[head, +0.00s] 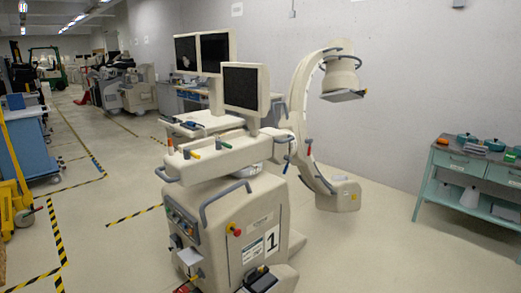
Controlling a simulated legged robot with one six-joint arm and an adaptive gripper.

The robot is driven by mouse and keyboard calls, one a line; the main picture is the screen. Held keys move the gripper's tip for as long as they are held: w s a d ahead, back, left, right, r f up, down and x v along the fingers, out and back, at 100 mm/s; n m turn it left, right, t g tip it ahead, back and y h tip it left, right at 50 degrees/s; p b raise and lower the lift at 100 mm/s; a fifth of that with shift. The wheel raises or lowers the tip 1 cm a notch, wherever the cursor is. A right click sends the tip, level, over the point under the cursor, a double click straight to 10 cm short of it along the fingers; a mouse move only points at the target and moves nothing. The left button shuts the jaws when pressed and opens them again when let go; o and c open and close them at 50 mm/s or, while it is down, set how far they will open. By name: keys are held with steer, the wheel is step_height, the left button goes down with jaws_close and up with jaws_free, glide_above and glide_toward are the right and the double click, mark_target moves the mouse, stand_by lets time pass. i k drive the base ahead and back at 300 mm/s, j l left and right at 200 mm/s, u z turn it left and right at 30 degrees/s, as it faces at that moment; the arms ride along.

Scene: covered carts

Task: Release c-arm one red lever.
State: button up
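The c-arm machine marked with a large "1" (262,215) stands in the middle of the head view, with its cream C-shaped arc (299,95) rising at the right. A lever with a red grip (309,147) hangs at the side of the arc near its joint. A small orange-red lever (170,146) stands at the left end of the machine's top. I cannot tell whether either lever is locked or released. My gripper is not in view.
A red knob (236,230) is on the machine's front. Monitors (246,88) stand behind. A teal cart (470,165) is at right, a yellow jack (15,200) at left. Floor around is mostly clear.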

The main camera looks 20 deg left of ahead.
mark_target(309, 141)
steer(key=u, duration=0.4)
steer(key=z, duration=0.4)
steer(key=i, duration=4.4)
steer(key=l+u, duration=0.15)
steer(key=u, duration=0.2)
